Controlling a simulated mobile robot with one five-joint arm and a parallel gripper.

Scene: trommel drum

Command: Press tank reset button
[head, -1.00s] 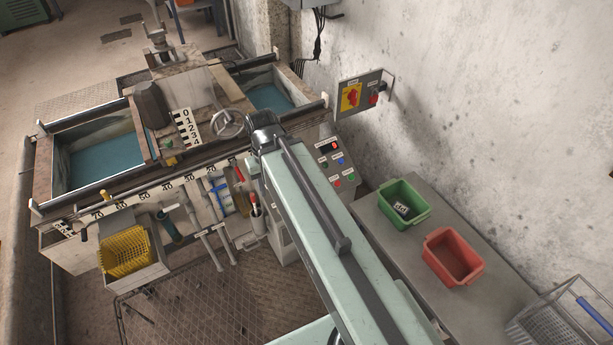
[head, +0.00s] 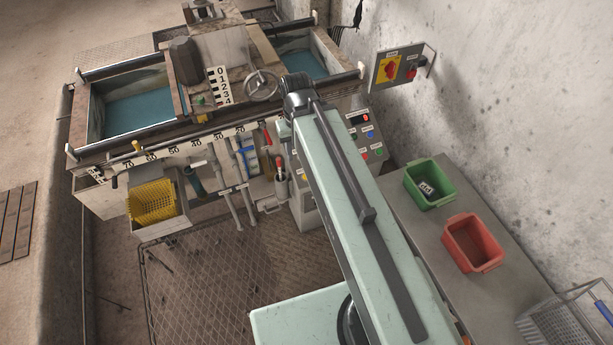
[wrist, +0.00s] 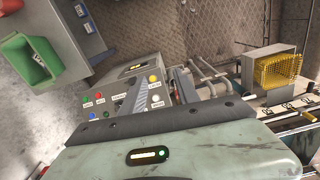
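The control panel (head: 366,131) stands at the right end of the tank machine, with a red-lit display and several coloured buttons. The labels are too small to read, so I cannot tell which is tank reset. My pale green wrist housing fills the bottom of the wrist view, short of the panel. My fingers cannot be made out clearly. In the head view my arm hides them and part of the panel.
A wall box (head: 402,68) with a red switch on yellow is behind the panel. A grey bench (head: 418,212) at right bears a green bin (head: 430,186) and a red bin (head: 472,243). A yellow basket (head: 152,202) hangs at front left.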

